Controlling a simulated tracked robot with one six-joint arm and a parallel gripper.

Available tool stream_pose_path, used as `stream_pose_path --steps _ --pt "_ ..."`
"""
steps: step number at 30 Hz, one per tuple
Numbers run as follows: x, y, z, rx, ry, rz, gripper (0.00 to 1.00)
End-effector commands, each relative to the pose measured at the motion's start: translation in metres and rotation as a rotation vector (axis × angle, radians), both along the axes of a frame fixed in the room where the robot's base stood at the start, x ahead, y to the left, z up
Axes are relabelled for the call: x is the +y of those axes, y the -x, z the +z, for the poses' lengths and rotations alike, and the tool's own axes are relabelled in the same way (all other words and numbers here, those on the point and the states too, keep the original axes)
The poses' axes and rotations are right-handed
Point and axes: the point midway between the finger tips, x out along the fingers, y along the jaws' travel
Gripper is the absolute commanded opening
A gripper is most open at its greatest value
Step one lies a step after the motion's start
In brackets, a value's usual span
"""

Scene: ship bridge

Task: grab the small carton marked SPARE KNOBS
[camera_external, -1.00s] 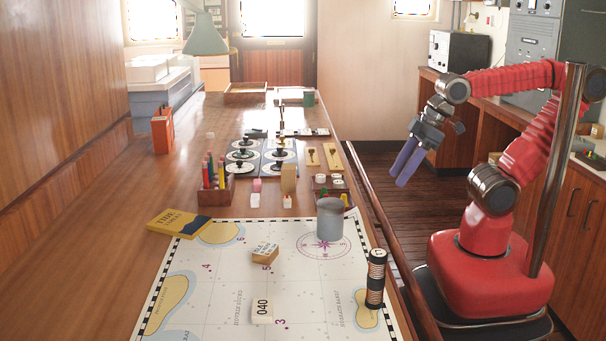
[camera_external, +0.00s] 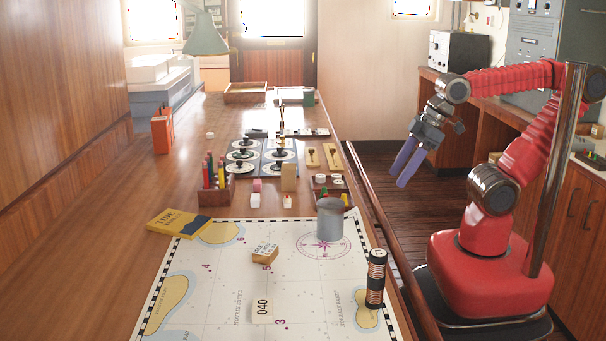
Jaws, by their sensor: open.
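A small tan carton (camera_external: 264,252) with a pale, printed top lies on the chart (camera_external: 210,290), left of a grey cylinder. Its lettering is too small to read for sure, so I cannot confirm that it says SPARE KNOBS. An upright plain tan block (camera_external: 289,178) stands farther back, and no lettering shows on it. My gripper (camera_external: 400,175) is open and empty, with its purple fingers pointing down. It hangs over the floor to the right of the table, well apart from the carton.
A grey cylinder (camera_external: 330,220), a dark banded cylinder (camera_external: 375,279) and a white block marked 040 (camera_external: 262,310) stand on the chart. A raised rail (camera_external: 385,225) runs along the table's right edge. A pencil box (camera_external: 215,189) stands behind.

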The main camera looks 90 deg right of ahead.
Motion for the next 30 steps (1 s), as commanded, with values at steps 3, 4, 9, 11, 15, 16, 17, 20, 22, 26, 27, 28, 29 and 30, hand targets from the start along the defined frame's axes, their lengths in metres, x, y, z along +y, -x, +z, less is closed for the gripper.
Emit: stream_pose_path --steps 3,4,9,11,15,16,17,20,22,26,27,28,29,30 --pt "0.0 0.0 0.0 0.0 0.0 0.0 0.61" --pt "0.0 0.0 0.0 0.0 0.0 0.0 0.64" --pt "0.0 0.0 0.0 0.0 0.0 0.0 0.69" --pt "0.0 0.0 0.0 0.0 0.0 0.0 0.69" --pt "-0.003 -0.002 0.0 -0.005 0.005 -0.008 0.69" --pt "-0.005 -0.004 0.0 -0.01 0.008 -0.015 0.69" --pt "-0.008 -0.007 0.0 -0.017 0.014 -0.023 0.69" --pt "-0.026 -0.021 0.0 -0.051 0.043 -0.067 0.69" --pt "-0.044 -0.035 0.001 -0.088 0.075 -0.108 0.69" --pt "-0.083 -0.065 0.004 -0.177 0.139 -0.183 0.69" --pt "-0.095 -0.073 0.005 -0.206 0.158 -0.2 0.69" --pt "-0.103 -0.079 0.006 -0.227 0.172 -0.212 0.69" --pt "-0.112 -0.085 0.007 -0.247 0.184 -0.223 0.69" --pt "-0.122 -0.092 0.009 -0.274 0.201 -0.235 0.69"
